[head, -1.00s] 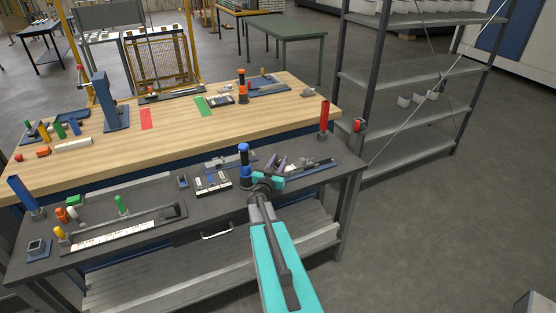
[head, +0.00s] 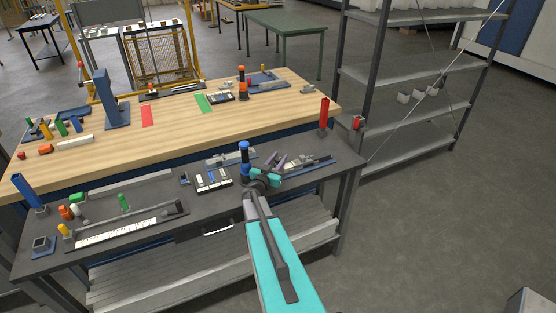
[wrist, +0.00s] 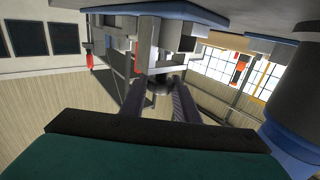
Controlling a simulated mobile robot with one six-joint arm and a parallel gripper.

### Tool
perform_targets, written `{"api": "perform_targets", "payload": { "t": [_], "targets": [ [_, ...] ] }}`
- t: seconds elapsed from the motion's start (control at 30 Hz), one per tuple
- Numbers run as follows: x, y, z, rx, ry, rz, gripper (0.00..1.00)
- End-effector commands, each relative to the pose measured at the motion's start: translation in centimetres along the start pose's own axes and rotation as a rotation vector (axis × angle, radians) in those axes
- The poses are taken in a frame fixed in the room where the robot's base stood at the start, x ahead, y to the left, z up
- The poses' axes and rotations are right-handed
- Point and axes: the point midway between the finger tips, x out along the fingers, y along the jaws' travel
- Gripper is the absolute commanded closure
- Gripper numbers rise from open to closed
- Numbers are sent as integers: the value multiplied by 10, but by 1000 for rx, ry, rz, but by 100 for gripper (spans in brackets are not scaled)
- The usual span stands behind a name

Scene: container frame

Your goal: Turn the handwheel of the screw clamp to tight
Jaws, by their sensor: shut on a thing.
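The screw clamp (head: 308,167) sits on a blue base plate near the right end of the dark front bench. In the wrist view its grey body (wrist: 172,38) fills the upper middle, under the blue plate. My gripper (head: 278,160) is at the clamp's left end in the head view. In the wrist view my gripper (wrist: 160,88) has its two dark fingers closed in on the small dark handwheel (wrist: 160,80) at the clamp's near end. The fingers partly hide the wheel, and its turn angle cannot be read.
A blue and black post (head: 244,153) stands close left of my gripper; a blue cylinder (wrist: 290,130) shows large at right in the wrist view. A white-marked panel (head: 213,180) lies farther left. A red post (head: 324,115) stands behind right. The floor right of the bench is clear.

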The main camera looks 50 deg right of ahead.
Motion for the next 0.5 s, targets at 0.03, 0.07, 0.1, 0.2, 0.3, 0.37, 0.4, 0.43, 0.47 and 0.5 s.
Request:
{"api": "perform_targets", "payload": {
  "t": [0.03,0.07,0.1,0.2,0.3,0.37,0.4,0.43,0.47,0.5],
  "targets": [
    [-3,-6,3,-1,-6,-14,94],
    [-3,-6,3,-1,-6,-14,94],
    [-3,-6,3,-1,-6,-14,94],
    [-3,-5,3,-1,-5,-12,58],
    [-2,-4,2,-1,-4,-9,53],
    [-2,-3,2,0,-4,-7,53],
    [-1,-3,2,0,-4,-6,53],
    [-1,-2,2,0,-4,-6,53],
    [-1,-2,2,0,-3,-5,53],
    [-1,-2,2,0,-3,-5,53]
  ]
}}
